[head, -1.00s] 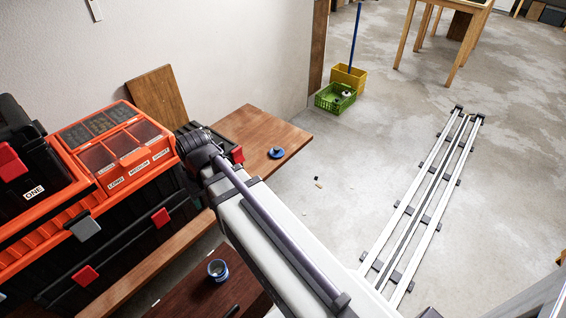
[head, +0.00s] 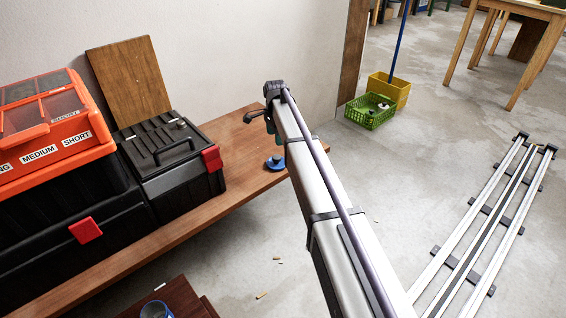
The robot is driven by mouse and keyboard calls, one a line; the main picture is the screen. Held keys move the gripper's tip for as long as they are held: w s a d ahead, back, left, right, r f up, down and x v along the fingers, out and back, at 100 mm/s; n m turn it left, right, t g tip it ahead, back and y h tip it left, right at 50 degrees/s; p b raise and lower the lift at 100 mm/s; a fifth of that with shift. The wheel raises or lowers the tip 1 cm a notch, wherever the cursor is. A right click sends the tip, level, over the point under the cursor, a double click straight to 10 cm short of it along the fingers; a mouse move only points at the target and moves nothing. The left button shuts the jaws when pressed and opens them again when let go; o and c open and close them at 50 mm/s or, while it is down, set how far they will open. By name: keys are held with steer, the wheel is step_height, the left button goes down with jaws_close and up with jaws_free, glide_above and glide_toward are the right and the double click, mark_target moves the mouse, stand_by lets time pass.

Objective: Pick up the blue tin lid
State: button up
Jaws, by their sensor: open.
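The blue tin lid (head: 275,164) lies on the wooden bench top, near its right front edge. It is a small blue disc with a raised knob-like part on top. My gripper (head: 256,116) is at the far end of my arm, above and behind the lid in the picture, and apart from it. It is small and partly hidden by my wrist; it is open, with nothing seen in it. A blue-rimmed tin (head: 156,310) stands on a dark brown surface at the bottom left, cut off by the frame.
A black toolbox with red latches (head: 180,160) and a larger orange-topped toolbox (head: 50,130) stand on the bench (head: 235,170). A wooden board (head: 125,75) leans on the wall. Green (head: 370,115) and yellow (head: 388,90) crates stand on the floor. Rails (head: 485,220) lie at right.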

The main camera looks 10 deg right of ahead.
mark_target(277, 157)
step_height(277, 157, down, 11)
steer(key=b, duration=1)
steer(key=shift+s, duration=0.1)
steer(key=shift+r, duration=0.2)
steer(key=c, duration=1)
